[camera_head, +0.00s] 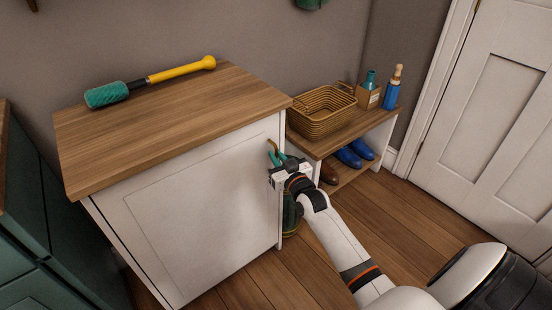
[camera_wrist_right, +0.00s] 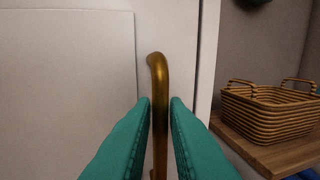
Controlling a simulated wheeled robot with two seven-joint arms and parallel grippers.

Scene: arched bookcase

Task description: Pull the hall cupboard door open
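The cupboard is white with a wooden top, and its door (camera_head: 205,220) is closed, lying flush with the front. The door's brass handle (camera_head: 270,145) is a curved bar near its right edge, also large in the right wrist view (camera_wrist_right: 158,70). My right gripper (camera_head: 276,158) is at the handle, its teal fingers (camera_wrist_right: 160,110) close on either side of the upright bar. The handle's lower part is partly hidden by the gripper. My left gripper is not in view.
A teal-and-yellow tool (camera_head: 150,80) lies on the cupboard top (camera_head: 190,125). Right of the cupboard, a low bench holds a wicker basket (camera_head: 322,112) and bottles, with shoes (camera_head: 350,157) below. A dark green cabinet (camera_head: 40,230) stands at left. Floor (camera_head: 430,215) is open at right.

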